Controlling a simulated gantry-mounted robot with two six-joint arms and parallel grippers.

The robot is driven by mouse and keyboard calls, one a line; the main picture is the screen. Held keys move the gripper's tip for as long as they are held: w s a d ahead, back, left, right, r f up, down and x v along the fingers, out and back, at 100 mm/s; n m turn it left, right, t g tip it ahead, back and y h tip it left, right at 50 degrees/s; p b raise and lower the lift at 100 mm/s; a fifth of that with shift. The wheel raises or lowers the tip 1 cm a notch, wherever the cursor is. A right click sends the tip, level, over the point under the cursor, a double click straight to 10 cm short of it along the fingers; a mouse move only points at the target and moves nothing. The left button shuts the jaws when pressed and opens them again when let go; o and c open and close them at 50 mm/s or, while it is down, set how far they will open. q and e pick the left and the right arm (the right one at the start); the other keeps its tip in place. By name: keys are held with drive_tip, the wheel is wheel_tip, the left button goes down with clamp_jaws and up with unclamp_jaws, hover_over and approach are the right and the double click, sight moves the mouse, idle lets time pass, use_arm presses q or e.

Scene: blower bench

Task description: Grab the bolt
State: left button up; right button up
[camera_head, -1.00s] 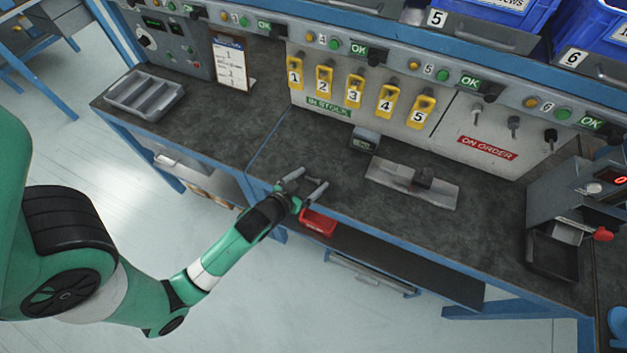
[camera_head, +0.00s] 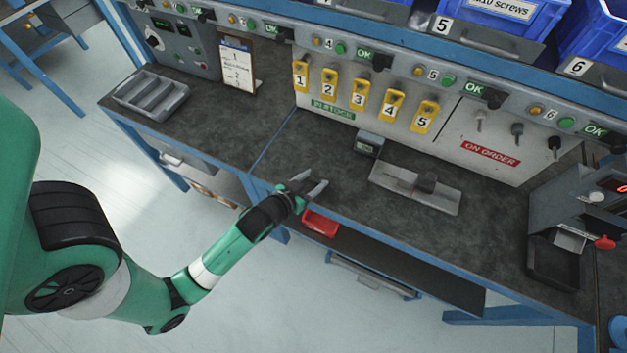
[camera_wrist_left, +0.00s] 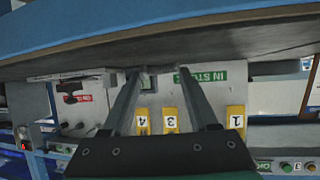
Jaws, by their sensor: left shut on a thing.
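My left gripper (camera_head: 319,178) is at the front edge of the dark bench top (camera_head: 330,150), left of the grey metal fixture plate. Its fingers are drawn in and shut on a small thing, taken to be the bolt. The bolt itself is too small or hidden to make out between the fingertips. In the left wrist view the two fingers (camera_wrist_left: 160,72) reach up toward the bench edge. My right gripper is not in view.
The fixture plate (camera_head: 390,183) and a small grey box (camera_head: 368,143) stand on the bench. A grey divided tray (camera_head: 150,95) is at left. A red bin (camera_head: 320,223) sits below the front edge. Yellow numbered tags (camera_head: 360,95) hang at the back. A machine (camera_head: 560,210) stands at right.

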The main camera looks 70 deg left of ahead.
use_arm(q)
drive_tip(key=s+r+p, duration=0.5)
drive_tip(key=s+r, duration=0.1)
drive_tip(key=r, duration=0.3)
drive_tip(key=shift+d, duration=0.35)
drive_tip(key=s, duration=0.2)
drive_tip(key=s+r, duration=0.1)
drive_tip(key=s, duration=0.1)
drive_tip(key=s+d, duration=0.1)
drive_tip(key=s, duration=0.1)
drive_tip(key=shift+s+r+p, duration=0.2)
drive_tip(key=shift+r+p, duration=0.2)
clamp_jaws()
drive_tip(key=shift+s+d+r, duration=0.15)
drive_tip(key=shift+s+r, duration=0.3)
drive_tip(key=shift+s, duration=0.25)
